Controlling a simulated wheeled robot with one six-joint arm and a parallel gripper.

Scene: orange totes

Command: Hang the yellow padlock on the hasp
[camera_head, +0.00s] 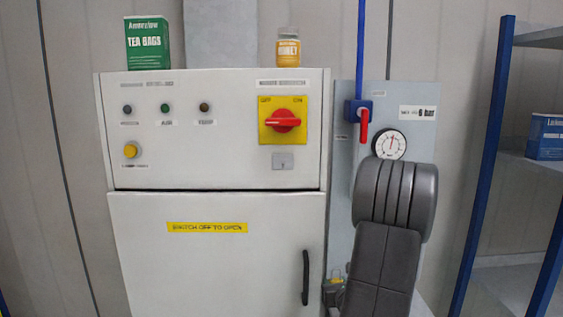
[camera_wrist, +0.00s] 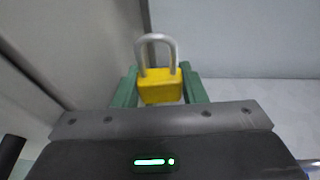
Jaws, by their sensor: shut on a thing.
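The yellow padlock (camera_wrist: 161,88) is held upright between the green fingers of my gripper (camera_wrist: 160,90) in the wrist view, its grey shackle pointing up and away. The shackle looks closed, but I cannot be sure. In the head view a small bit of yellow, likely the padlock (camera_head: 336,281), shows low beside the cabinet, mostly hidden by my arm. A small grey plate (camera_head: 283,161), which may be the hasp, sits below the red and yellow switch (camera_head: 283,121). The padlock is well below and right of this plate, apart from it.
The cabinet (camera_head: 215,255) has a black door handle (camera_head: 306,278). A green tea bags box (camera_head: 147,43) and a honey jar (camera_head: 288,48) stand on top. A gauge (camera_head: 389,145) and red-handled valve (camera_head: 364,126) are on the panel at right. Blue shelving (camera_head: 478,190) stands further right.

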